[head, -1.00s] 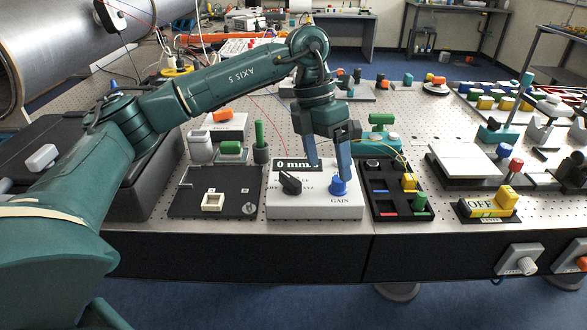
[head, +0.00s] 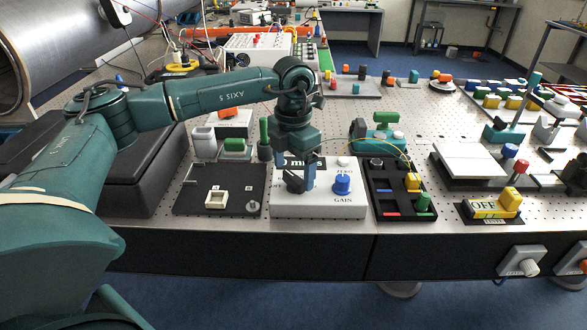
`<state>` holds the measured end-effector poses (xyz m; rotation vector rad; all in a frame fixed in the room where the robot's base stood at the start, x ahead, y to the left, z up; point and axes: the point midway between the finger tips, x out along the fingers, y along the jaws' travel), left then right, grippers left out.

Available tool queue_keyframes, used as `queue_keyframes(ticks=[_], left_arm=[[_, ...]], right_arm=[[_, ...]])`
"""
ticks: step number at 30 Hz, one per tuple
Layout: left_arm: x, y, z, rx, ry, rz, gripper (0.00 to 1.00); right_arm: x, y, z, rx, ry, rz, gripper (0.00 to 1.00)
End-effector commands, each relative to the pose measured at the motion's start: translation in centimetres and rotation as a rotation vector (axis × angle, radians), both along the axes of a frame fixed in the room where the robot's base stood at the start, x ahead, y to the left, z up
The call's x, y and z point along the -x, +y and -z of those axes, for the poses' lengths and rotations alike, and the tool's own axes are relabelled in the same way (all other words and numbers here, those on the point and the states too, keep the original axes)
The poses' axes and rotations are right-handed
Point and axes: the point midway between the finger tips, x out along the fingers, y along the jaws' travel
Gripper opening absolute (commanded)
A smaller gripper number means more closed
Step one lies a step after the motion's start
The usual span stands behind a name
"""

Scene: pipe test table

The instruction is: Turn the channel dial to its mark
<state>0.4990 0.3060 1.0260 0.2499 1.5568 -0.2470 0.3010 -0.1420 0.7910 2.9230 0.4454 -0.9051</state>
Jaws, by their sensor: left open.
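The white instrument box (head: 318,208) stands near the table's front edge. Its black dial (head: 294,182) is on the left of its top, and I take it for the channel dial. A blue gain knob (head: 342,184) is on the right. My left gripper (head: 302,186) points down over the left part of the box. It is open, with its blue fingers at the black dial. One finger hides part of the dial and its lettering. I cannot tell whether the fingers touch it. My right gripper does not show.
A black panel with a white square socket (head: 216,199) lies left of the box. A black tray (head: 384,215) with coloured pieces is close on the right. A green peg (head: 264,138) stands behind, and a yellow OFF switch (head: 508,200) is farther right.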

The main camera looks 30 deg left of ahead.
Motion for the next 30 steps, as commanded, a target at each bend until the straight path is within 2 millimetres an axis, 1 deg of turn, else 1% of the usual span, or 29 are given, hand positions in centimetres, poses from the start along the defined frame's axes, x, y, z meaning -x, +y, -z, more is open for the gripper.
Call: queue_keyframes(ticks=[3,6,14,30], left_arm=[[0.0,-0.01,0.98,0.001,0.0,0.0,0.8],[0.02,-0.01,1.36,0.001,0.0,0.001,0.8],[-0.01,-0.04,1.43,0.001,-0.001,0.001,0.79],[-0.02,-0.03,1.36,0.0,-0.001,0.0,0.35]], right_arm=[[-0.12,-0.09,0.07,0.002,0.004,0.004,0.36],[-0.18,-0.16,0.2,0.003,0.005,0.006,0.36],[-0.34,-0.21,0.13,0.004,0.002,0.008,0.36],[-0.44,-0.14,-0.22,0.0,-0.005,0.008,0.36]])
